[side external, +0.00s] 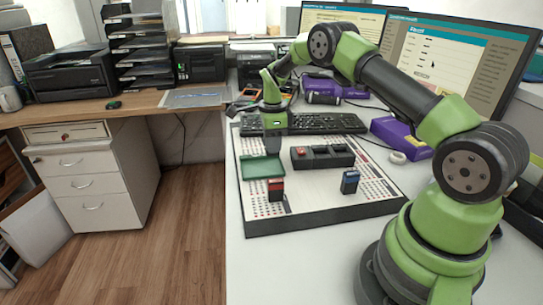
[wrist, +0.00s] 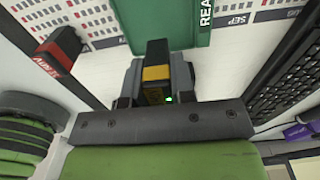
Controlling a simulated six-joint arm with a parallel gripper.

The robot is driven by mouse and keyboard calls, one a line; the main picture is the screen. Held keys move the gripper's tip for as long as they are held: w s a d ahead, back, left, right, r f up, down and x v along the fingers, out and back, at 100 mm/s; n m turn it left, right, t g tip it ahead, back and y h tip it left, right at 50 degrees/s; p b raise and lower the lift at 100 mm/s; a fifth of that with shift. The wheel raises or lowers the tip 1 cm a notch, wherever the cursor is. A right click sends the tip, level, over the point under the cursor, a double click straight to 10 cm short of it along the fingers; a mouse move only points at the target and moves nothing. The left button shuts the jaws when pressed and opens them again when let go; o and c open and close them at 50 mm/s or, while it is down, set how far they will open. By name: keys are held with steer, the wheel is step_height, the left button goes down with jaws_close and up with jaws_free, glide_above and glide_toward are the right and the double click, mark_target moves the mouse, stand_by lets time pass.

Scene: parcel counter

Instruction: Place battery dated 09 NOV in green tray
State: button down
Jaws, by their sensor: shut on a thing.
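My gripper (side external: 274,143) is shut on a dark battery with a yellow band (wrist: 156,72), seen upright between the jaws in the wrist view. The date on this battery is not readable. The green tray (side external: 262,166) lies on the white board just below and in front of my gripper; in the wrist view the tray (wrist: 190,38) is just beyond the battery, with white letters "REA" showing. A red-topped battery (side external: 276,189) stands in front of the tray and also shows in the wrist view (wrist: 62,48); its lettering is unclear. A blue battery (side external: 349,182) stands to the right.
A black slotted holder (side external: 340,159) with a red-marked item in its left slot sits right of the tray. The white board (side external: 310,191) has printed calendar grids. A keyboard (side external: 320,123) lies behind it. Purple boxes (side external: 395,132) and monitors stand at the back right.

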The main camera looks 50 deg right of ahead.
mark_target(273, 155)
steer(key=shift+f, duration=1.95)
steer(key=shift+f, duration=0.15)
steer(key=c, duration=1)
jaws_free()
steer(key=shift+o, duration=0.2)
